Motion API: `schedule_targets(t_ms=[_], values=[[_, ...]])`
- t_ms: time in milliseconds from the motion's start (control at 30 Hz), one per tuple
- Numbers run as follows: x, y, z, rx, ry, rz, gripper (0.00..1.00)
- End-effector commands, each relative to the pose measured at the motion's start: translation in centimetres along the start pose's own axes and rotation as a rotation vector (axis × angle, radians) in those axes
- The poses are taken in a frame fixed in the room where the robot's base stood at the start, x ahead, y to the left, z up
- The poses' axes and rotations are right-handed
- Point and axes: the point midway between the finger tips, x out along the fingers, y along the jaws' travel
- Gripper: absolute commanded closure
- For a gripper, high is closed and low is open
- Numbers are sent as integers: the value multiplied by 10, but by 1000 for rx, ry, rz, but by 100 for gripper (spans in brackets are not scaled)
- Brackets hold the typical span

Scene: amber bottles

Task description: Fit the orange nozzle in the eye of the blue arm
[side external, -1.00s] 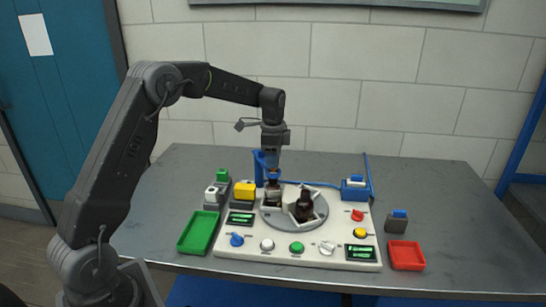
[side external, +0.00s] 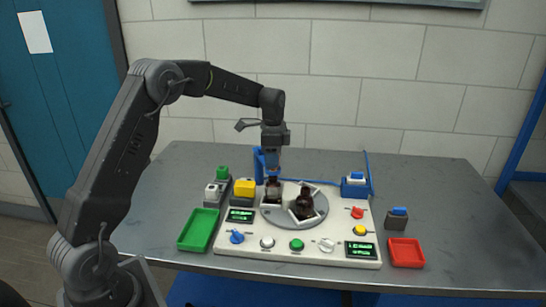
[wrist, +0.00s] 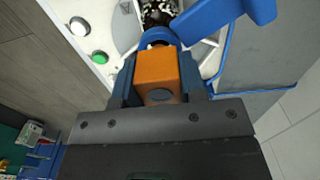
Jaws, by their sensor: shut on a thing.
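My gripper (wrist: 158,88) is shut on the orange nozzle (wrist: 157,66), a blocky piece held between blue fingers. In the wrist view the blue arm (wrist: 225,14) comes in from the right, and its ring-shaped eye (wrist: 157,36) is right at the nozzle's far end. The nozzle hides part of the eye, so I cannot tell whether its tip is inside. In the side view my gripper (side external: 272,168) is beside the blue post (side external: 259,165), above an amber bottle (side external: 273,188). The nozzle is hard to make out there.
A grey turntable (side external: 293,222) holds the bottles, including a second dark bottle (side external: 305,202), on a white panel with knobs and buttons. A green tray (side external: 199,230) is at left and a red tray (side external: 406,253) at right.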

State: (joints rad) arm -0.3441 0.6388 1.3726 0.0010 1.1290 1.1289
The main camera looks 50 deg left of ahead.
Motion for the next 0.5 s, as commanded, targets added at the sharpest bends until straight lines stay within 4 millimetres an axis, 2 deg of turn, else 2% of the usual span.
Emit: schedule_targets(t_ms=[500], values=[[10,0,0,0,0,1,85]])
